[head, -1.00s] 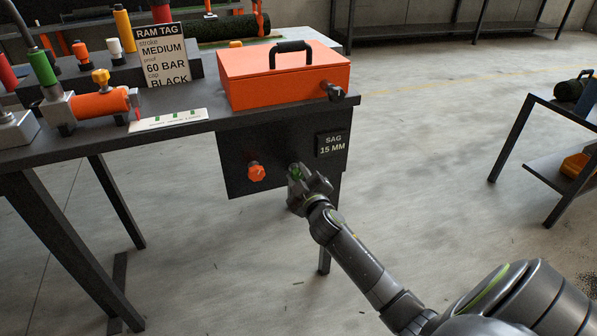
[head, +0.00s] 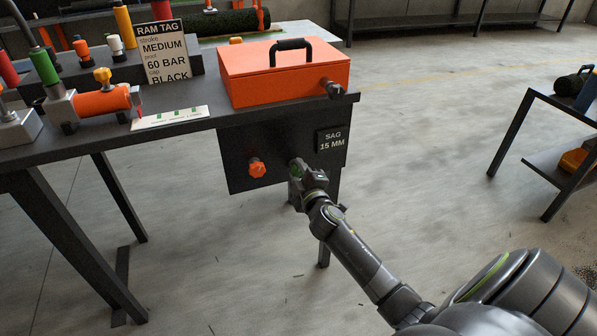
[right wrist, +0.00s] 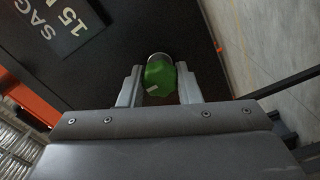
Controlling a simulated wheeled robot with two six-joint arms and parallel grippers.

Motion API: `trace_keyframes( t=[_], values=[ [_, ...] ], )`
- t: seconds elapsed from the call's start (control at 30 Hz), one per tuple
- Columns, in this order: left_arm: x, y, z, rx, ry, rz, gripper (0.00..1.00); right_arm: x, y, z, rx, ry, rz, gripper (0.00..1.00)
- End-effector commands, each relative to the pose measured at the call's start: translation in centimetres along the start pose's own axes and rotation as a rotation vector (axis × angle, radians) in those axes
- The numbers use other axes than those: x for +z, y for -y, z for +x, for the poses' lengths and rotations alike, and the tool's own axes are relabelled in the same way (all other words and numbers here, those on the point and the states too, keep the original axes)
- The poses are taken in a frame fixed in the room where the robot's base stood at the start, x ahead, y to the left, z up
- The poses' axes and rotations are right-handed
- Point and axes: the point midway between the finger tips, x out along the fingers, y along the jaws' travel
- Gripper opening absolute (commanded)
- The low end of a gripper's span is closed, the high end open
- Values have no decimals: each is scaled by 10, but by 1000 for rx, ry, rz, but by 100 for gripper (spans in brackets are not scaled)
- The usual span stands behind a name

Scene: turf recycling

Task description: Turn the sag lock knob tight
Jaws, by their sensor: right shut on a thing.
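A dark panel (head: 235,143) hangs below the bench's front edge, with an orange knob (head: 257,168) and a green knob on it. My right gripper (head: 297,172) is at the green knob, right of the orange one. In the right wrist view the green knob (right wrist: 160,77), with a small white mark on its face, sits between the two fingers of my right gripper (right wrist: 159,84), which is shut on it. In the head view the gripper hides most of the green knob. A plate (head: 332,140) reading SAG 15 MM is above right. My left gripper is not in view.
An orange box (head: 285,84) with a black handle stands on the bench above the panel. An orange cylinder (head: 101,103) and a RAM TAG sign (head: 163,50) are to its left. A bench leg (head: 325,240) stands below my gripper. The floor to the right is open.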

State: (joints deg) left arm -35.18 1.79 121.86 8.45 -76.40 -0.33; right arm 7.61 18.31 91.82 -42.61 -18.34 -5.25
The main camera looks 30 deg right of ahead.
Motion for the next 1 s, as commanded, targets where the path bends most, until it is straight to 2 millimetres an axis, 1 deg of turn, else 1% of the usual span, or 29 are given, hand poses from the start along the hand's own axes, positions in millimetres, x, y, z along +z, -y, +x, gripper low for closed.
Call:
trace_keyframes(
  t=[0.17,0.2,0.33,0.37,0.63,0.73,0.87,1.0],
  values=[
    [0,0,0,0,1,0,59,1,1,0,-2,1,-2,8],
    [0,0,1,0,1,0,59,1,1,0,-2,1,-2,33],
    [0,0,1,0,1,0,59,0,1,0,-1,1,-2,50],
    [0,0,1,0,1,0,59,0,1,0,-1,1,-1,52],
    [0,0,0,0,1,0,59,0,0,-1,-1,0,0,52],
    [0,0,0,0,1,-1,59,0,0,-6,-1,0,0,52],
    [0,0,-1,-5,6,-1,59,0,0,-23,-2,1,0,52],
    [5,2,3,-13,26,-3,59,0,1,-52,-3,1,0,52]
  ],
)
